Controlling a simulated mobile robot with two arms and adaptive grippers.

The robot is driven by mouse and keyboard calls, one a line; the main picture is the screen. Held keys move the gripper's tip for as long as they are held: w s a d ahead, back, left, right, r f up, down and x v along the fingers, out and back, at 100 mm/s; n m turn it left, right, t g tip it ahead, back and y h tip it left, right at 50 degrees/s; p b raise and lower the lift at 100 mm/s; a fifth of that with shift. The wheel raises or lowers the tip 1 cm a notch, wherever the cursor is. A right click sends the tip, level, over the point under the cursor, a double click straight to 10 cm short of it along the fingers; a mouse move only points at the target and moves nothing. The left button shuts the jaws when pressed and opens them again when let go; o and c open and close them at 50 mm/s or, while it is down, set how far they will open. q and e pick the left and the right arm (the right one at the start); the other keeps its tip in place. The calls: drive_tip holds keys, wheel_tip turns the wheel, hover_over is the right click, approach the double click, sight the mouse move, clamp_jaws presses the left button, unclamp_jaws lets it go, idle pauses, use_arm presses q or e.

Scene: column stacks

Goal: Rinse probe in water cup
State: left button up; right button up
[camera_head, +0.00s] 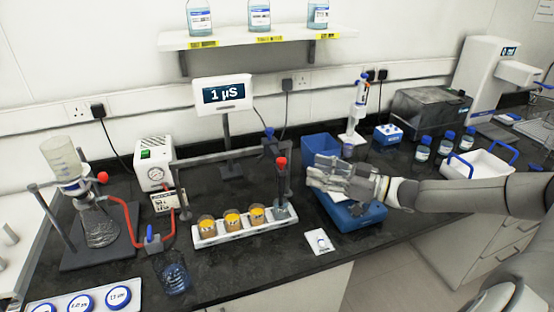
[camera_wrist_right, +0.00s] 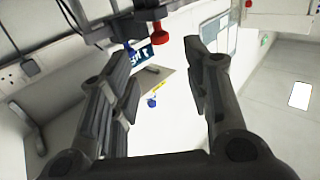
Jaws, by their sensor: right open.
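The probe (camera_head: 282,178), dark with a red cap, stands upright in the head view. Its lower end is in a clear cup (camera_head: 281,212) at the right end of a white rack (camera_head: 243,234). Several cups with orange contents (camera_head: 231,219) fill the rest of the rack. My right gripper (camera_head: 318,172) is open and empty, right of the probe and apart from it, with its fingers pointing left. In the right wrist view the open fingers (camera_wrist_right: 158,62) have nothing between them; a red cap (camera_wrist_right: 155,40) shows beyond. My left gripper is not in view.
A meter display (camera_head: 224,94) reads "1 µS" behind the rack. A blue tray (camera_head: 352,215) lies below my right gripper. A pipette on a stand (camera_head: 357,105) is behind it. A flask (camera_head: 100,228) with red tubing stands at left. A white card (camera_head: 319,242) lies in front.

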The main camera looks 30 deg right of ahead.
sight(286, 170)
drive_tip(key=p+x, duration=0.3)
drive_tip(key=x, duration=0.6)
drive_tip(key=shift+w+a, duration=0.1)
drive_tip(key=shift+w, duration=0.15)
drive_tip(key=shift+w+a, duration=0.1)
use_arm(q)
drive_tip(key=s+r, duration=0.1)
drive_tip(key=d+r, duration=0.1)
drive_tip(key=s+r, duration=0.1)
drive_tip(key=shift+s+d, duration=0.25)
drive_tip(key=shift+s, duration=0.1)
use_arm(e)
clamp_jaws()
